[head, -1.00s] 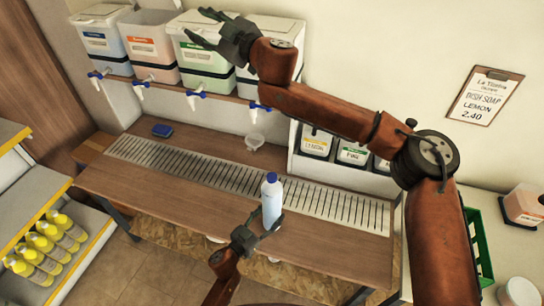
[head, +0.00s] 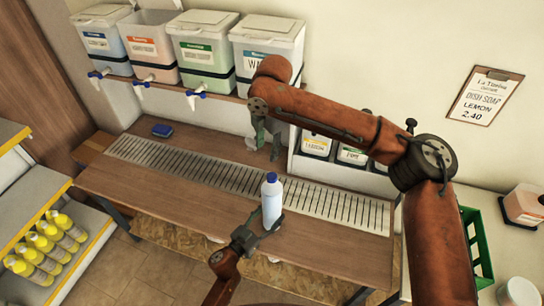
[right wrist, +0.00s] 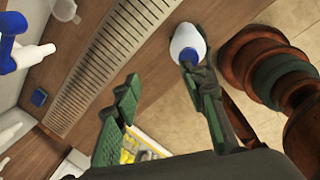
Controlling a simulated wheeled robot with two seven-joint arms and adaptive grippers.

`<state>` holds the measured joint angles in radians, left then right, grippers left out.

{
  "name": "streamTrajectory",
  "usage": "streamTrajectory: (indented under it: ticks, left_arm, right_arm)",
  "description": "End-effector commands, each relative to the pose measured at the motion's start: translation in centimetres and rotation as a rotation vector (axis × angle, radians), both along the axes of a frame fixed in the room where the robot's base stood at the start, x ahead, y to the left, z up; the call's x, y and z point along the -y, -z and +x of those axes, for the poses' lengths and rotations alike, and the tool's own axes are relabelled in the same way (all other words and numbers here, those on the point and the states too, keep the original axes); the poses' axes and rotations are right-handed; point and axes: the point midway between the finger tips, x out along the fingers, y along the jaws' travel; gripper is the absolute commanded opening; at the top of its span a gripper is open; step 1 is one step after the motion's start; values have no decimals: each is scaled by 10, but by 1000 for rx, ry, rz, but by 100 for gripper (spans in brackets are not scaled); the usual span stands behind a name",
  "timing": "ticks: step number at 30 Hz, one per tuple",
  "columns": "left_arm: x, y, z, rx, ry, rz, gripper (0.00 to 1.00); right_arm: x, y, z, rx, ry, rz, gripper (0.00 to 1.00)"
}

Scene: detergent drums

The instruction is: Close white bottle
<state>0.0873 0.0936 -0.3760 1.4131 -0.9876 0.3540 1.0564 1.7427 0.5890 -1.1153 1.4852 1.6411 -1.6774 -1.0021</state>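The white bottle (head: 271,205) stands upright at the front edge of the wooden bench, with a blue cap (head: 271,177) on its top. My left gripper (head: 262,232) is closed around the lower part of the bottle; its far finger is partly hidden. In the right wrist view the bottle (right wrist: 186,38) shows from above, with its blue top (right wrist: 188,55) near one finger.
Several dispenser drums (head: 205,50) with blue-and-white taps stand on the shelf behind. A metal drain grate (head: 205,172) runs along the bench, and a blue sponge (head: 162,130) lies at its left. A clear cup (right wrist: 64,9) shows in the right wrist view. The bench's left half is mostly clear.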

Motion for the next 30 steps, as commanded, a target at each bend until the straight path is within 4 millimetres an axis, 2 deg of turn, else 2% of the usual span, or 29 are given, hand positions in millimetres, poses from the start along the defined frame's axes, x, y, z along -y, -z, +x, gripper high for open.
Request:
streamTrajectory:
  ticks: [3, 6, 20, 30]
  left_arm:
    - [0, 0, 0, 1, 0, 0, 0]
    - [0, 0, 0, 1, 0, 0, 0]
    - [0, -1, 0, 1, 1, 0, 0]
    - [0, -1, 0, 1, 1, 0, 0]
  right_arm:
    - [9, 5, -22, -73, -102, -52, 39]
    - [13, 6, -31, -104, -146, -72, 39]
    - [15, 11, -34, -114, -158, -78, 39]
    - [16, 58, -33, -115, -157, -79, 39]
